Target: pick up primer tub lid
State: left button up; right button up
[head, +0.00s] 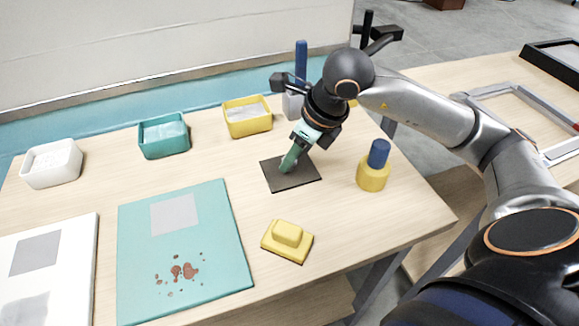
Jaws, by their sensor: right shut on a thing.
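My right gripper (299,142) reaches in from the right and points down at the middle of the table. It is shut on an upright, slightly tilted green handle (290,158). The handle's lower end meets a dark flat square (277,180); I cannot tell whether the two are joined. A yellow square piece with a raised block on top (287,240) lies near the front edge, apart from the gripper. I cannot tell for sure which piece is the primer tub lid. My left gripper is not in view.
White (52,165), teal (163,136) and yellow (247,117) tubs stand along the back. A yellow pot with a blue handle (373,168) stands at right. A stained teal panel (185,245) and a white panel (45,265) lie front left. A blue-handled item (301,62) stands behind the gripper.

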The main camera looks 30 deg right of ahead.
grip_shut()
jog(key=shift+r, duration=0.1)
